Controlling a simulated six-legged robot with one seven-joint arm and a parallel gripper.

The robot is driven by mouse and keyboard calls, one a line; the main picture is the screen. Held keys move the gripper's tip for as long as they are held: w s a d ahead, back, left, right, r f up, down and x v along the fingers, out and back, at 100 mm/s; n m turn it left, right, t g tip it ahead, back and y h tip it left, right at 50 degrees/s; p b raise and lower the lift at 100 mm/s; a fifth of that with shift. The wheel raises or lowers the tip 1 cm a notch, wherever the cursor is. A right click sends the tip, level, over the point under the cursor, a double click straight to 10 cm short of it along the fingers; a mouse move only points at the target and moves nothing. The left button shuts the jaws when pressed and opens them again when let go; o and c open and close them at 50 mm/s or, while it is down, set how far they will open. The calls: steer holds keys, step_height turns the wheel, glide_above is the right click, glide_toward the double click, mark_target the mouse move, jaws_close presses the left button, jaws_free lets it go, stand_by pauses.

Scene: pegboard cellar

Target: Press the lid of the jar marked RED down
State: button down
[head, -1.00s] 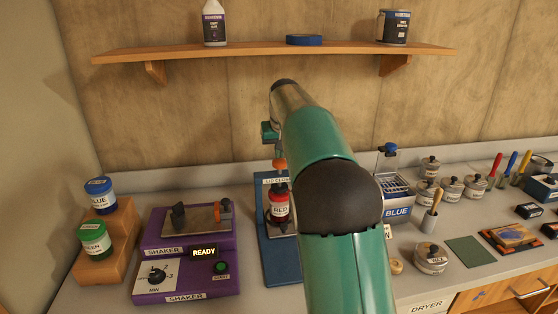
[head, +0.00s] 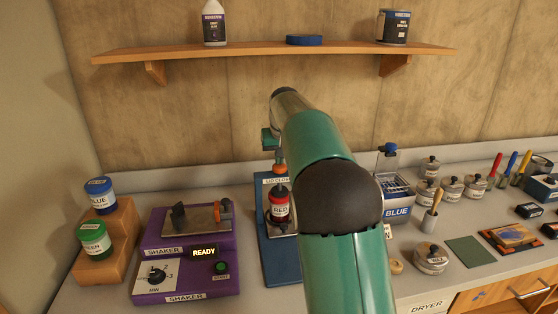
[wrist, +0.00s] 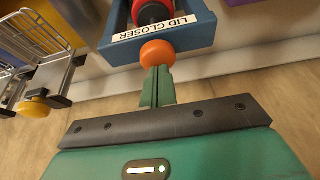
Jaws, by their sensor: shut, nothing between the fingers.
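The jar marked RED (head: 280,208) stands upright in the blue lid closer (head: 283,262), below its orange knob (head: 279,169). My green gripper is shut and empty. Its fingertips meet the orange knob (wrist: 157,53) in the wrist view (wrist: 157,70), apparently touching it. In the head view my arm hides part of the closer and most of the gripper. In the wrist view, the red and dark top of the jar (wrist: 150,10) shows behind the LID CLOSER label. I cannot tell whether its lid is fully seated.
A purple shaker (head: 188,250) showing READY stands left of the closer. Blue (head: 100,196) and green (head: 95,240) jars sit on a wooden step further left. A BLUE-labelled container (head: 397,211) and several small pots are at right. A shelf (head: 270,50) hangs above.

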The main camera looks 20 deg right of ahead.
steer(key=shift+r, duration=1.45)
steer(key=shift+r, duration=2.5)
steer(key=s+a+r, duration=0.1)
steer(key=s+a, duration=0.4)
steer(key=s, duration=0.6)
steer(key=s+a, duration=0.4)
steer(key=s, duration=0.8)
steer(key=s+a+f+n, duration=0.1)
steer(key=s+a+f, duration=0.1)
steer(key=s+f, duration=0.4)
steer(key=s+a+f+n+t, duration=0.1)
steer(key=s+a+f, duration=0.2)
steer(key=s, duration=0.9)
step_height(320, 180, down, 3)
steer(key=shift+s+r+y, duration=0.1)
steer(key=shift+s+y, duration=0.05)
steer(key=shift+y, duration=0.25)
